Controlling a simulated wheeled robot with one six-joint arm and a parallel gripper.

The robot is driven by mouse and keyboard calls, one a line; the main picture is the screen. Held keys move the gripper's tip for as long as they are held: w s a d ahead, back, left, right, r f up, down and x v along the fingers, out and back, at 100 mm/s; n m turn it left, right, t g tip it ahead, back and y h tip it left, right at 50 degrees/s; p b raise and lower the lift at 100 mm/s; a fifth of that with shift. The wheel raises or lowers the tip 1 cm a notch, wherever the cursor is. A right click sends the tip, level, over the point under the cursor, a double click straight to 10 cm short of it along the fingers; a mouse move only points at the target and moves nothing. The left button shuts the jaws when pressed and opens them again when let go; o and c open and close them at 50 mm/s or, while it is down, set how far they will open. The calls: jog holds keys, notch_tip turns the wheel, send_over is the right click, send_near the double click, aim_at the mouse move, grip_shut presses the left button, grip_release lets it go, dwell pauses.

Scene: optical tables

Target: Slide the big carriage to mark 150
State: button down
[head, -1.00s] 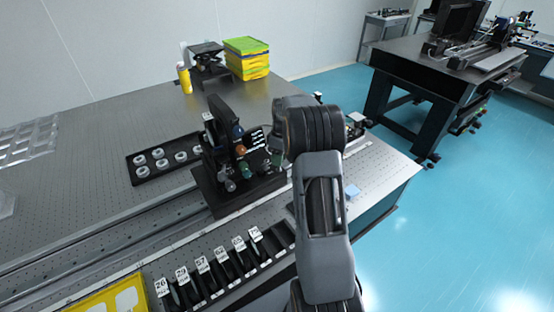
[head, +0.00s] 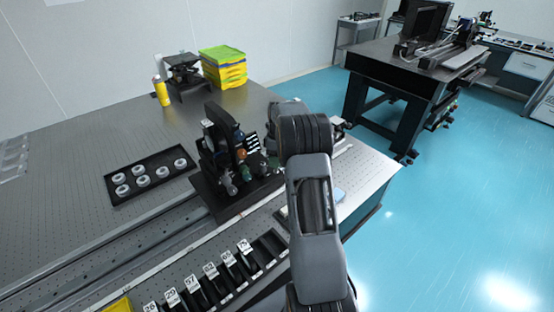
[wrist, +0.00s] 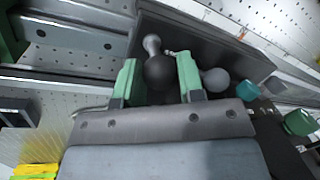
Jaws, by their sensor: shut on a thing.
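The big carriage (head: 236,203) is a black block on the rail (head: 120,246), with an upright black plate and several coloured knobs on it. In the wrist view its dark body (wrist: 225,52) fills the upper middle. My gripper (wrist: 157,76) has green fingers, shut on a round black knob (wrist: 158,72) at the carriage. In the head view my forearm hides the gripper and part of the carriage's right side. I cannot read mark 150 on the scale strip beside the rail.
A black tray of white rings (head: 150,178) lies behind the rail. A row of numbered black slots (head: 215,283) runs along the front. A yellow bottle (head: 161,92) and stacked green and yellow trays (head: 224,68) stand at the back. Blue floor lies right of the table.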

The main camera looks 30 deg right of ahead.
jog(key=c, duration=0.8)
grip_release()
jog(key=shift+w, duration=0.1)
jog(key=shift+o, duration=0.2)
notch_tip(320, 180, up, 14)
jog(key=w+d, duration=0.1)
jog(key=d, duration=0.1)
jog(key=shift+w+f, duration=0.2)
jog(key=shift+w, duration=0.2)
